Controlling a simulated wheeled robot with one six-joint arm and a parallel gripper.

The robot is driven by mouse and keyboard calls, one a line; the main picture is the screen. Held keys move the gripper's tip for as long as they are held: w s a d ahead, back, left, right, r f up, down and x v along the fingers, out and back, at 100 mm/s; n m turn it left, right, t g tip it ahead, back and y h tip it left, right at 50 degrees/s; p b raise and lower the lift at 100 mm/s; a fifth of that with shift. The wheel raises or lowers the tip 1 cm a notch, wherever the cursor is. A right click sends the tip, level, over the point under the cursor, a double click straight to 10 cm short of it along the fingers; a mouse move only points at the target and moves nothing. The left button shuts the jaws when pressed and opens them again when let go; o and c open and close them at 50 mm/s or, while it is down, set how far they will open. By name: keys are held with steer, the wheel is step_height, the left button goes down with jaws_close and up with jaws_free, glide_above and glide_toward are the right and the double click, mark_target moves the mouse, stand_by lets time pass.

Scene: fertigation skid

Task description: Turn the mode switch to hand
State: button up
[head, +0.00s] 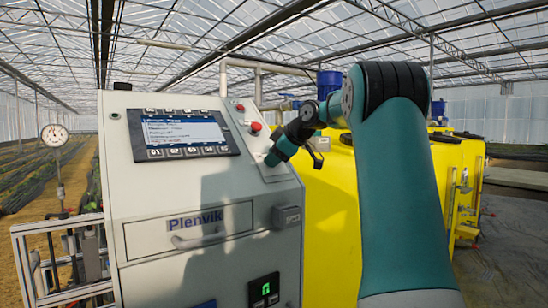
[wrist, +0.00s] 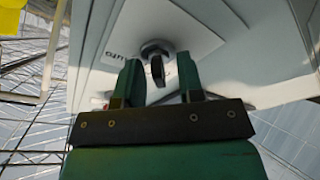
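The mode switch (wrist: 157,66) is a dark knob on a light label plate (wrist: 190,38) in the wrist view. The plate's lettering appears upside down and is partly covered; one word at its left looks like AUTO. The switch's exact setting is hard to tell. My gripper (wrist: 158,76) is open, with one finger on each side of the knob and gaps showing between. In the head view my gripper (head: 272,158) is at the right part of the sloped panel, and it hides the switch there.
The grey cabinet (head: 185,198) carries a display screen (head: 182,134) left of my gripper. A red button (head: 255,127) and a smaller red one (head: 240,107) sit just above my gripper on the panel. A yellow tank (head: 330,215) stands behind at the right.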

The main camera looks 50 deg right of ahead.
jaws_close()
steer(key=shift+m, duration=0.4)
steer(key=m+h, duration=0.1)
steer(key=m, duration=0.3)
steer(key=shift+d+m+h+p, duration=0.1)
steer(key=shift+m+h+p, duration=0.35)
steer(key=shift+m, duration=1.85)
jaws_free()
